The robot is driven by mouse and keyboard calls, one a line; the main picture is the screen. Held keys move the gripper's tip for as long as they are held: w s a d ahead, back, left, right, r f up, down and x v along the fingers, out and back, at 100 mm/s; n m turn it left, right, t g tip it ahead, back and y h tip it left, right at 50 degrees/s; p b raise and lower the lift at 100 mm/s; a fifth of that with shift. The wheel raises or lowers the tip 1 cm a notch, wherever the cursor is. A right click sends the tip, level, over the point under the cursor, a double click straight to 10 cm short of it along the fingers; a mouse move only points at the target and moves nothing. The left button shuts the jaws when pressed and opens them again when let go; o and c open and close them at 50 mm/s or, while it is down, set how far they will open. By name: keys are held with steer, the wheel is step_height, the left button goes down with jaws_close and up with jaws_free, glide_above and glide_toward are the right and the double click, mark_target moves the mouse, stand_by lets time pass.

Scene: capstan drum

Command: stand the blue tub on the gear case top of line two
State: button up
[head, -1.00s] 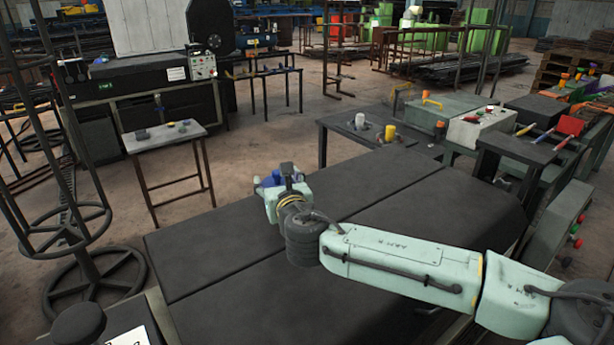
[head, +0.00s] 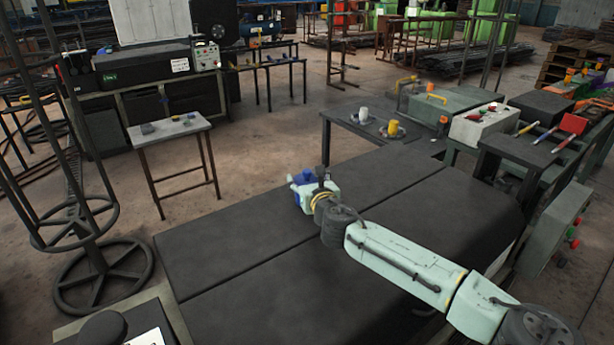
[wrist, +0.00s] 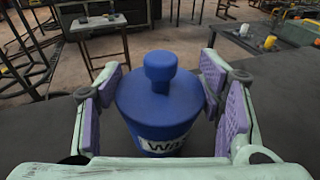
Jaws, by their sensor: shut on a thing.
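The blue tub (wrist: 160,100) has a round knob on its lid and a white label with dark letters, partly cut off. It sits upright between the purple finger pads of my gripper (wrist: 163,108) in the wrist view. In the head view the blue tub (head: 304,177) shows just past my gripper (head: 312,186), mostly hidden by it. My gripper is shut on the tub, over the dark flat top (head: 240,235) in front of me. I cannot tell which surface is the gear case top of line two.
A small table (head: 170,132) with little items stands at left. A dark side table (head: 375,130) holds a white and a yellow cup. Green-grey cases (head: 445,103) and a bench with coloured tools (head: 520,150) stand at right.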

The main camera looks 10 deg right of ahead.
steer(key=o, duration=1.4)
steer(key=shift+o, duration=0.2)
steer(key=s+b, duration=0.1)
steer(key=s, duration=0.3)
steer(key=s+r+b, duration=0.1)
steer(key=s, duration=0.3)
steer(key=s+r+b, duration=0.1)
steer(key=s, duration=0.3)
steer(key=shift+d, duration=0.25)
